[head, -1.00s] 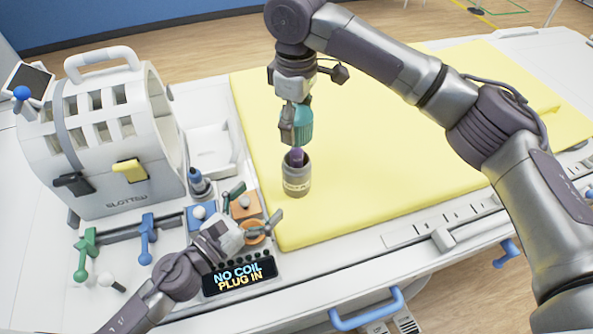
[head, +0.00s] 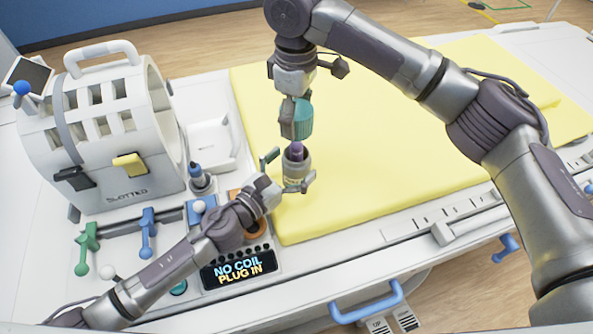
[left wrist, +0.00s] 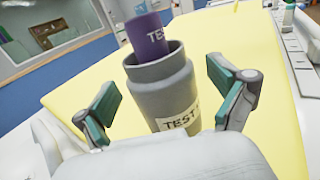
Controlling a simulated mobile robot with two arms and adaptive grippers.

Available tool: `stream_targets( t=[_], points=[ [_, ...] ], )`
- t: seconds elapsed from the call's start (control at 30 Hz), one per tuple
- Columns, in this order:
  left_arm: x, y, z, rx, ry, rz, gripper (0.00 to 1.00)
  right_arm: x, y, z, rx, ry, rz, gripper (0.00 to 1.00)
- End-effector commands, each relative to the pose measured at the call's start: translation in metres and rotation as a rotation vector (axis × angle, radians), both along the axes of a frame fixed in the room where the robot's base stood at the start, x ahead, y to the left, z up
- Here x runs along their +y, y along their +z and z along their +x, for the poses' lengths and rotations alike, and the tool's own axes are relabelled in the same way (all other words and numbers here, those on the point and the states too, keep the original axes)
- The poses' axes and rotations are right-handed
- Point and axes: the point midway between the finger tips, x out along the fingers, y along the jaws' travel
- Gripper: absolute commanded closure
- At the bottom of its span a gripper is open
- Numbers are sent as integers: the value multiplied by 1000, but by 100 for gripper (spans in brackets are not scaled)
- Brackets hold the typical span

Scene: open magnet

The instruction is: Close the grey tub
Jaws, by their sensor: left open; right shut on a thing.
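The grey tub (head: 297,167) stands upright and open on the yellow mat. A purple cylinder (head: 296,150) sticks up out of its mouth; in the left wrist view the purple cylinder (left wrist: 148,34) stands inside the rim. My left gripper (head: 285,173) is open, with one finger on either side of the tub. In the left wrist view the tub (left wrist: 160,88) is between the fingers, with gaps showing on both sides.
A white slotted coil (head: 100,125) stands at the left, with a blue-black bottle (head: 197,175) and a white tray (head: 210,145) beside it. A display (head: 238,270) reads "NO COIL PLUG IN". The yellow mat (head: 400,170) is clear right of the tub.

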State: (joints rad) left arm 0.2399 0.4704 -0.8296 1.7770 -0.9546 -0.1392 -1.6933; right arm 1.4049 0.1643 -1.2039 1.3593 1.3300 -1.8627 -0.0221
Motion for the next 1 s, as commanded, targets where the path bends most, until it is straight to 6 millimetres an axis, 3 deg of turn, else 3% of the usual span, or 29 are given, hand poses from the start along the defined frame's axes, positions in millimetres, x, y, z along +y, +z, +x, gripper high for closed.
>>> stream_targets(
  t=[0.47,1.0],
  points=[
    [-7,0,8,0,0,1,5,0,0,0,0,0,0,58],
    [-7,0,8,-1,0,1,95,0,0,0,0,0,0,58]
  ],
)
